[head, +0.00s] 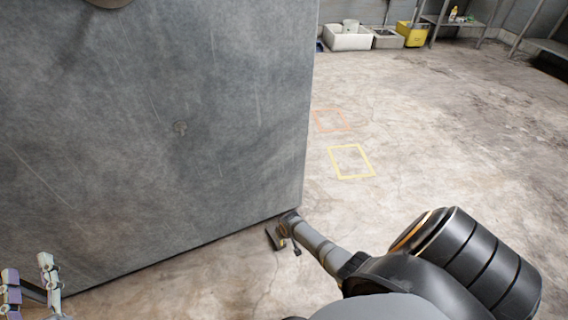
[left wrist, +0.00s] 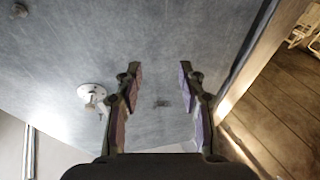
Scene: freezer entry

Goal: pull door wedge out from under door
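The large grey door (head: 150,120) fills the left of the head view, its lower edge just above the floor. My left gripper (head: 30,285) is at the lower left corner, apart from the door. In the left wrist view my left gripper (left wrist: 160,80) is open, with nothing between its purple-padded fingers and the grey surface beyond. My right arm reaches from the lower right to the door's bottom right corner. Small dark parts with a yellow mark show at its end, around my right gripper (head: 285,240). I cannot tell the door wedge from the gripper there.
Orange (head: 331,120) and yellow (head: 351,161) outlines mark the floor right of the door. White bins (head: 348,40), a yellow container (head: 412,34) and metal shelving stand at the back. The concrete floor between is clear. A white round fitting (left wrist: 92,95) shows left in the left wrist view.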

